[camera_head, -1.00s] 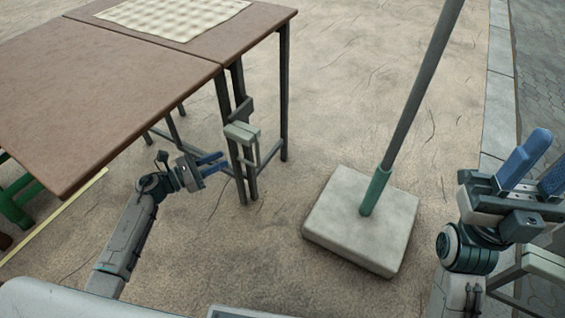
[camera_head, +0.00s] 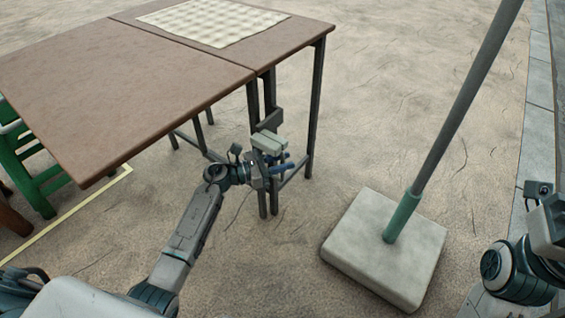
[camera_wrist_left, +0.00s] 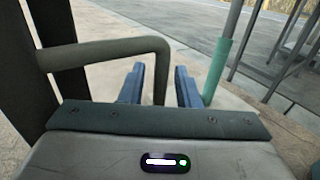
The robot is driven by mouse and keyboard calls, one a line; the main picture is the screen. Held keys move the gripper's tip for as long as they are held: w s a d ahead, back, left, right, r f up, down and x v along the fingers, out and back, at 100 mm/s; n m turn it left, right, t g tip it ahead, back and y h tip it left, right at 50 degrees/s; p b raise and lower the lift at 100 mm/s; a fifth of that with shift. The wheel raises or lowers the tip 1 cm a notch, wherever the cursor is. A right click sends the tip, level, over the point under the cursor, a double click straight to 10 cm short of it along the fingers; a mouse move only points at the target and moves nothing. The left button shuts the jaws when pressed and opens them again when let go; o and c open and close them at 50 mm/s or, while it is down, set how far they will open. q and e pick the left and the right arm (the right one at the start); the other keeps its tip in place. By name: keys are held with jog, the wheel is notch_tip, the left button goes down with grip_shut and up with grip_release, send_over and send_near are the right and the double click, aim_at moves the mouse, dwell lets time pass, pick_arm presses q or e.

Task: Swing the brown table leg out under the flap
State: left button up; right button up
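The brown table (camera_head: 290,40) stands at upper left. Its left panel, apparently the flap (camera_head: 110,90), is level, with a seam between the two panels. My right gripper's fingers are cut off at the right edge.
A pole (camera_head: 455,105) rises from a pale square base (camera_head: 385,250) right of the table. A green chair or stool frame (camera_head: 35,165) stands at left, beside a pale yellow floor strip (camera_head: 85,215). The floor under the flap looks clear.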

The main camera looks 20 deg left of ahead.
pick_arm(q)
jog(key=shift+c, duration=0.2)
grip_shut()
